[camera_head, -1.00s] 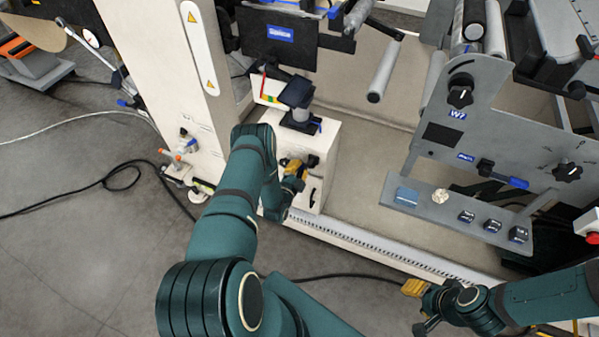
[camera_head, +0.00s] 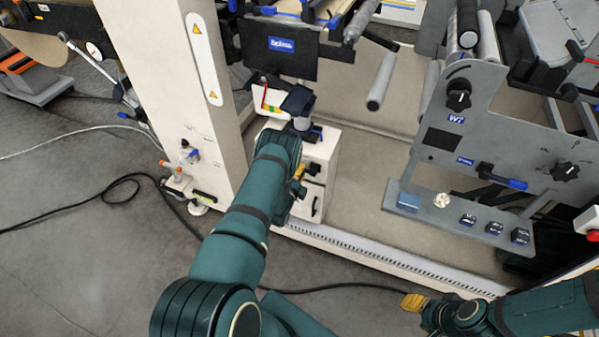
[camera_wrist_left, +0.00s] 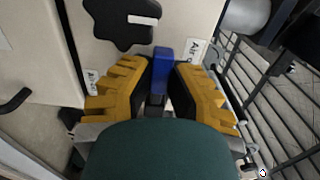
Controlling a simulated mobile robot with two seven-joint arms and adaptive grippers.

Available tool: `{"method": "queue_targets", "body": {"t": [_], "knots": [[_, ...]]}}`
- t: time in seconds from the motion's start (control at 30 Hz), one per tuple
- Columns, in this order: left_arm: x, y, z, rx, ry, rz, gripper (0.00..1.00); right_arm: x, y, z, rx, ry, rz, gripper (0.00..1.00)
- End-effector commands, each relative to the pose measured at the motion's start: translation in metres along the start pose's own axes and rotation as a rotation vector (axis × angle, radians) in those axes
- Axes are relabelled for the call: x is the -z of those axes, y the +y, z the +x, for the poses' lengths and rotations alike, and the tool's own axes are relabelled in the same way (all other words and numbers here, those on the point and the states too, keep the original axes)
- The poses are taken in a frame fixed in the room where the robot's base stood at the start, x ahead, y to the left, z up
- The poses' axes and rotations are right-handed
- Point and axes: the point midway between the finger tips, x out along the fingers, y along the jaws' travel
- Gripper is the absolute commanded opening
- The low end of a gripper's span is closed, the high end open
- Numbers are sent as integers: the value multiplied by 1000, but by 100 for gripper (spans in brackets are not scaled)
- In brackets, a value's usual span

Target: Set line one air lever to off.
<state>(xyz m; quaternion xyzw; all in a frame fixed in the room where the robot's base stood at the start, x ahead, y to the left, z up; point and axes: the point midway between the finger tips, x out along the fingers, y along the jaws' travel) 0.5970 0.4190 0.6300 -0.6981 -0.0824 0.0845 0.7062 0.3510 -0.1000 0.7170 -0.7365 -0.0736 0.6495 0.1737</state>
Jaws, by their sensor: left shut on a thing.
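A blue lever (camera_wrist_left: 162,68) stands between the yellow fingers of my left gripper (camera_wrist_left: 158,92) in the left wrist view. The gripper is shut on it. White labels beginning "Air" sit on either side, at the right (camera_wrist_left: 194,50) and at the left (camera_wrist_left: 93,80). The lever is on a pale panel (camera_wrist_left: 185,15). In the head view my left gripper (camera_head: 299,188) is at the white cabinet (camera_head: 322,157), mostly hidden by my arm, and the lever is not visible there. My right gripper (camera_head: 414,302) shows only in part at the lower right.
A black knob (camera_wrist_left: 122,20) is just above the lever in the left wrist view. A black rack (camera_wrist_left: 275,105) lies to the right. In the head view a dark cable (camera_head: 110,185) crosses the floor, and a grey control panel (camera_head: 455,215) stands at the right.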

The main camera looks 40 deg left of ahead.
Motion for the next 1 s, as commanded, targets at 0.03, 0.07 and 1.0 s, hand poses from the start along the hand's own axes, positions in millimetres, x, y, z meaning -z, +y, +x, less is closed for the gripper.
{"method": "queue_targets", "body": {"t": [0.03,0.07,1.0], "knots": [[-1,-4,2,9,-1,6,0,0,0,0,0,0,0,47],[-1,-4,2,9,-1,7,0,0,0,0,0,0,0,47],[0,0,-24,-1,0,4,48,0,0,0,0,0,0,47]]}}
